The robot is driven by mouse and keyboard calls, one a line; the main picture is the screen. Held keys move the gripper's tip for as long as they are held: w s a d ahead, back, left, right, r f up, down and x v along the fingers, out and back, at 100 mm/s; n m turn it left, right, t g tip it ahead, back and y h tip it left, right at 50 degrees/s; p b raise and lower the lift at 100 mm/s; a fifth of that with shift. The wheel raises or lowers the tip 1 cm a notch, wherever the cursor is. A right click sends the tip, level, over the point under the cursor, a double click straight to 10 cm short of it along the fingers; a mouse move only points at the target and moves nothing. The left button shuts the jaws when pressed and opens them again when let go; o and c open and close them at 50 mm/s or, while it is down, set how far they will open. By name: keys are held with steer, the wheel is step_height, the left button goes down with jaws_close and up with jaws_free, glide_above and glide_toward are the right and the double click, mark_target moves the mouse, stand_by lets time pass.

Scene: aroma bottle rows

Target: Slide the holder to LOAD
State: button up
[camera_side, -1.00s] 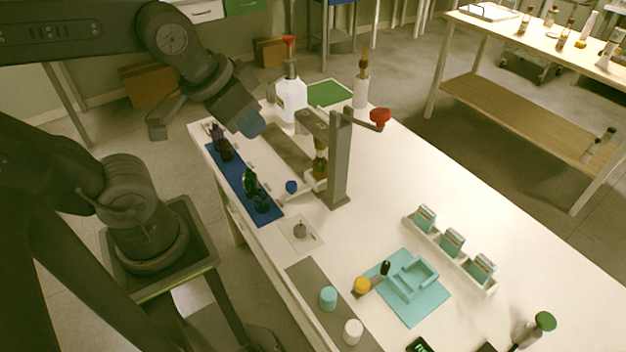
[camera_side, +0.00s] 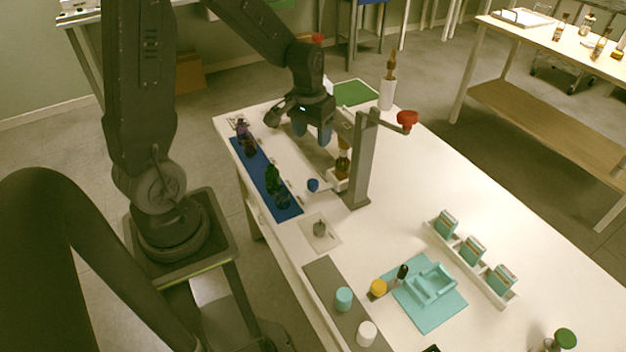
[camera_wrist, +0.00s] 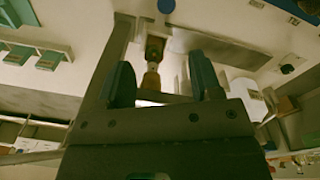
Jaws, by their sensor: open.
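The holder (camera_side: 338,184) is a pale block carrying an upright amber bottle (camera_side: 343,163), beside the grey post (camera_side: 359,165) of a press with a red knob (camera_side: 407,120). A blue knob (camera_side: 313,185) sits just left of the holder. My gripper (camera_side: 312,136) is open and points down, above and behind the holder. In the wrist view the amber bottle (camera_wrist: 153,62) appears between the open fingers of my gripper (camera_wrist: 165,78), with no clear contact. The fingers and press partly hide the holder. I cannot read any LOAD mark.
A blue strip with dark bottles (camera_side: 273,178) lies along the left table edge. A white bottle (camera_wrist: 248,97) stands near the gripper. A teal fixture (camera_side: 432,288) and a rack of teal boxes (camera_side: 472,250) lie toward the front right. The table between is clear.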

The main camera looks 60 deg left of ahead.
mark_target(313, 181)
steer(key=f, duration=1.6)
steer(key=shift+w+a, duration=0.25)
steer(key=shift+a, duration=0.1)
jaws_close()
